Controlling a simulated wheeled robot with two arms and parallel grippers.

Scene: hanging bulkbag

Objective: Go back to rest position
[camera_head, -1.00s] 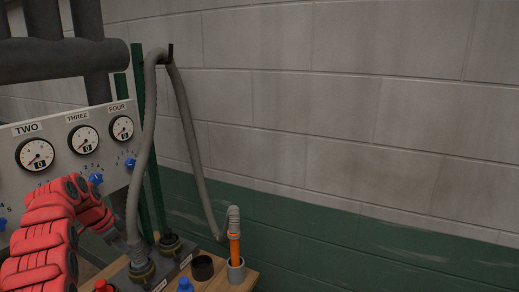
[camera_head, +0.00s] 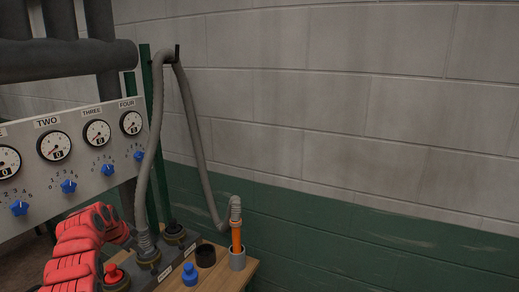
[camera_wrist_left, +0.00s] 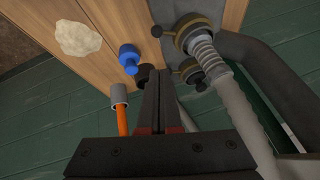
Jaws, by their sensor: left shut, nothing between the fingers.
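My left arm (camera_head: 75,250), in red covers, comes in at the lower left of the head view, below the gauge panel (camera_head: 100,165). Its gripper is hard to make out there, near the lower end of the grey hose (camera_head: 158,150). In the left wrist view my left gripper (camera_wrist_left: 160,76) is shut and empty, with its dark fingers pointing toward the wooden table and its fittings. My right gripper is in neither view.
A pale lump (camera_wrist_left: 78,38) shows in the wrist view. The wall at right is clear.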

